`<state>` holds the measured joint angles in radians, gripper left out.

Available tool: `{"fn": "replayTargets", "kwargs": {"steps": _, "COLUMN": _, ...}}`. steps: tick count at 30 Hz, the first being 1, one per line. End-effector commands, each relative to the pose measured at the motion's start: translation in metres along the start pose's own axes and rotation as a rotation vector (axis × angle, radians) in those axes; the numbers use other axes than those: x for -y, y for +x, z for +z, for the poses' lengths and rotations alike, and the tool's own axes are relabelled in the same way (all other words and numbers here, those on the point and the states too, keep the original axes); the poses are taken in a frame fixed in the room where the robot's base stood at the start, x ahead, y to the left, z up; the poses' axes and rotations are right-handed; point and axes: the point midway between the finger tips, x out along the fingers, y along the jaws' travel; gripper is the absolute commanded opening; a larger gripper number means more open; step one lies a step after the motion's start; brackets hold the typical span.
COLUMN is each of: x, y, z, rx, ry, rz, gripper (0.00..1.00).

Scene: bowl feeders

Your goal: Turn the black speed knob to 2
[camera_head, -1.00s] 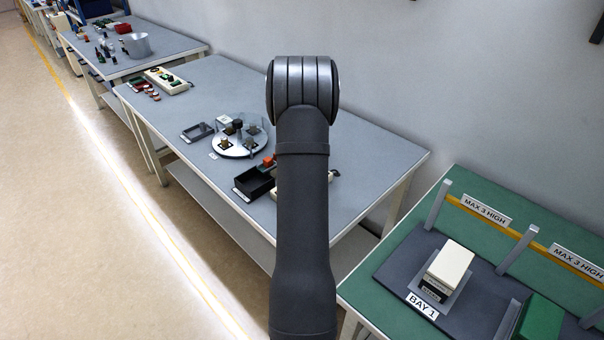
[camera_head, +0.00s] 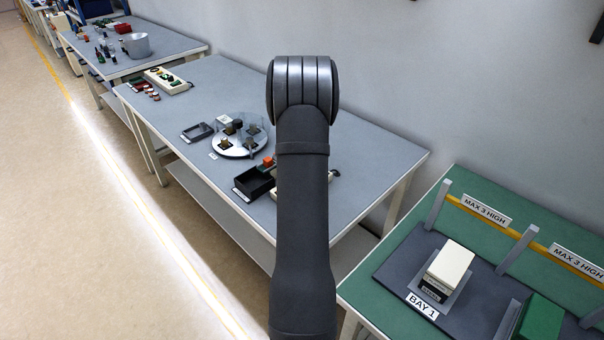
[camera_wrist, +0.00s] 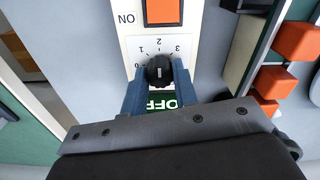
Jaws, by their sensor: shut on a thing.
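In the wrist view the black speed knob (camera_wrist: 158,66) sits on a pale control panel (camera_wrist: 205,15), with a dial of printed numbers 0, 1, 2 and 3 around it. A short white mark on the knob runs roughly up and down in the picture, in line with the 2. My gripper (camera_wrist: 158,77) has its two blue fingers on either side of the knob, shut on it. In the head view my arm hides the gripper and the knob.
An orange-red button (camera_wrist: 161,11) marked ON is beyond the knob, and a green OFF label (camera_wrist: 162,103) lies between my fingers. Orange blocks (camera_wrist: 297,41) stand at the right. In the head view a round plate (camera_head: 232,152) with several fixtures and a black bin (camera_head: 253,184) are on the grey bench.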

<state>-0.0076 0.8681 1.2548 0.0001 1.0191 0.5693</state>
Motion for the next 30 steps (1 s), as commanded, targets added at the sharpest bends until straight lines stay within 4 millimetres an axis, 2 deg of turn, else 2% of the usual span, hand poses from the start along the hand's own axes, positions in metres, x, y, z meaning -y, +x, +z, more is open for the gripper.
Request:
{"fn": "replayTargets", "kwargs": {"steps": 3, "x": 0.0, "y": -0.001, "z": -0.001, "rx": -0.002, "ry": -0.001, "rz": -0.001, "gripper": 0.04}}
{"fn": "replayTargets", "kwargs": {"steps": 4, "x": 0.0, "y": -0.001, "z": -0.001, "rx": -0.002, "ry": -0.001, "rz": -0.001, "gripper": 0.3}}
{"fn": "replayTargets", "kwargs": {"steps": 7, "x": 0.0, "y": -0.001, "z": -0.001, "rx": -0.002, "ry": -0.001, "rz": -0.001, "gripper": 0.48}}
{"fn": "replayTargets", "kwargs": {"steps": 16, "x": 0.0, "y": -0.002, "z": 0.0, "rx": -0.001, "ry": -0.001, "rz": -0.001, "gripper": 0.48}}
{"fn": "replayTargets", "kwargs": {"steps": 20, "x": 0.001, "y": -0.013, "z": -0.001, "rx": -0.003, "ry": -0.001, "rz": -0.002, "gripper": 0.48}}
{"fn": "replayTargets", "kwargs": {"steps": 23, "x": 0.001, "y": -0.031, "z": -0.001, "rx": -0.005, "ry": -0.001, "rz": -0.003, "gripper": 0.48}}
{"fn": "replayTargets", "kwargs": {"steps": 30, "x": 0.0, "y": -0.09, "z": -0.001, "rx": -0.005, "ry": -0.001, "rz": -0.003, "gripper": 0.48}}
